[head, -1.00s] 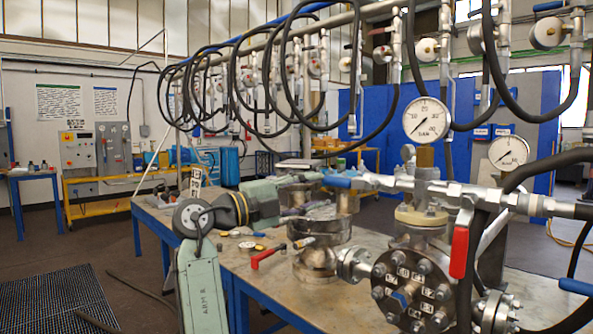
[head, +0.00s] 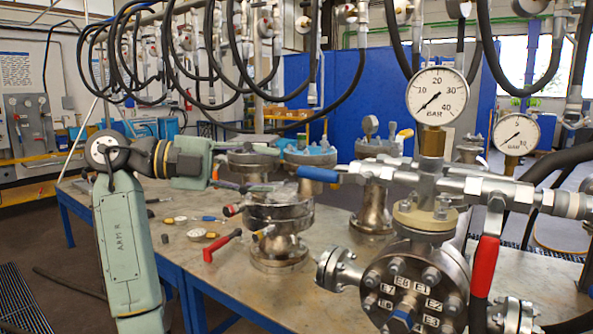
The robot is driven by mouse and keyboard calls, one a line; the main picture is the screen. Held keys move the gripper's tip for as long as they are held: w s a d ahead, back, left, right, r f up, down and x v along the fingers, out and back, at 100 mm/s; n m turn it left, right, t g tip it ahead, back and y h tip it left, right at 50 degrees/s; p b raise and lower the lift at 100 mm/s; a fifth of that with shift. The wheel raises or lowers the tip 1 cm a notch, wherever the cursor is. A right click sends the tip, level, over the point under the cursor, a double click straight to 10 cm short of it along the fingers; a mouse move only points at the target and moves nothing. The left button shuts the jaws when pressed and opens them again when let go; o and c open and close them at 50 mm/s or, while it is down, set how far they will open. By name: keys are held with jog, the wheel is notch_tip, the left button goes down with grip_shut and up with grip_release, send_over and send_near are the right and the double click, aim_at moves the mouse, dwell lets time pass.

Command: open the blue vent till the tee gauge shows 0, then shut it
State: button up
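The blue vent handle (head: 318,174) points left from the tee's left end, roughly in line with the horizontal pipework. The tee (head: 425,185) stands on the near flanged vessel (head: 410,285). Its gauge (head: 437,96) is marked up to 40 bar, and its needle points to the lower left, at or close to the scale's low end. My gripper (head: 240,178) is left of the blue handle, apart from it in the picture. A red lever (head: 484,265) hangs down right of the tee.
A second gauge (head: 517,134) stands at the right. Other flanged vessels (head: 278,235) stand behind. A red-handled tool (head: 222,244) and small tools lie on the bench (head: 215,285). Black hoses hang above and run at the right.

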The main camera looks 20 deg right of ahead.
aim_at(309, 174)
jog(key=d, duration=0.3)
jog(key=s+d+f+p, duration=0.1)
jog(key=d, duration=0.5)
jog(key=shift+s+d+f, duration=0.2)
jog(key=shift+d, duration=0.15)
jog(key=shift+c, duration=0.6)
grip_shut()
